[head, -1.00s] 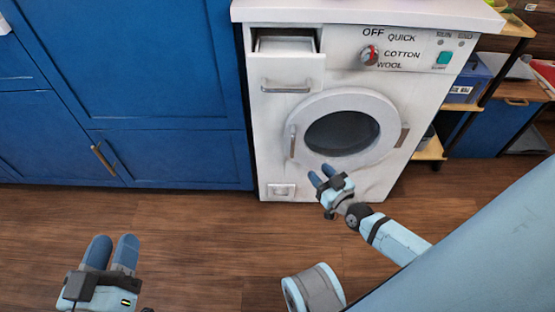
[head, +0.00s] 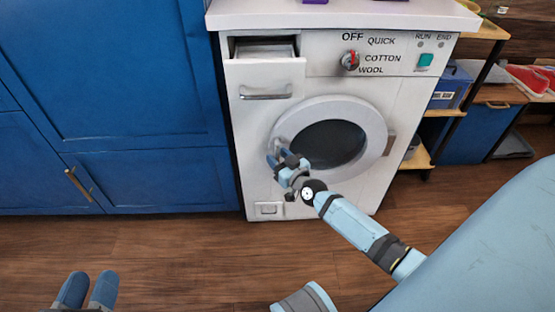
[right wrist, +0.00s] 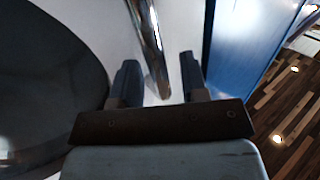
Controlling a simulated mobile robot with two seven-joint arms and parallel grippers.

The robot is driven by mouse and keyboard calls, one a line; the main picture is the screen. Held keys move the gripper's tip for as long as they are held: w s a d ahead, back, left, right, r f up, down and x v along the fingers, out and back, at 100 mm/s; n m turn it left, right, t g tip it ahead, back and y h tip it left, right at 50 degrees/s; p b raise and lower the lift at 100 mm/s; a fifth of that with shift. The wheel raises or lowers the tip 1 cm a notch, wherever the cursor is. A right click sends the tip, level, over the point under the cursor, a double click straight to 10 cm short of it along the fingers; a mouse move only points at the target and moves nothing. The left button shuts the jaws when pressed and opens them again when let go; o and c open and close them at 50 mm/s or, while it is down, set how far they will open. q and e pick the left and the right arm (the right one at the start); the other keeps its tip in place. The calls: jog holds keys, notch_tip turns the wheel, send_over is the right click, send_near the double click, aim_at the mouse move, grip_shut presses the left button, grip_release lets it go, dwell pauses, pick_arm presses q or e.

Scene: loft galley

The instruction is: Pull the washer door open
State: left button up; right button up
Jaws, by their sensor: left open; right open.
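The white washer (head: 250,130) stands against the blue cabinets. Its round door (head: 372,120) has a white ring and dark glass and looks closed. My right gripper (head: 280,158) is at the left side of the door, in front of the handle, which it mostly hides in the head view. In the right wrist view the shiny metal handle (right wrist: 150,45) runs down between the two open fingers of my right gripper (right wrist: 160,85); I cannot tell whether they touch it. The dark door glass (right wrist: 45,90) is at the left there. My left gripper (head: 88,288) is open and empty above the floor.
The detergent drawer (head: 265,80) at the washer's top left sticks out slightly. Blue cabinets (head: 140,100) stand to the left. A shelf with a blue bin (head: 449,87) is to the right. The wooden floor (head: 170,255) in front is clear.

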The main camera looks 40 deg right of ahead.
jog(key=shift+w, duration=0.2)
grip_shut()
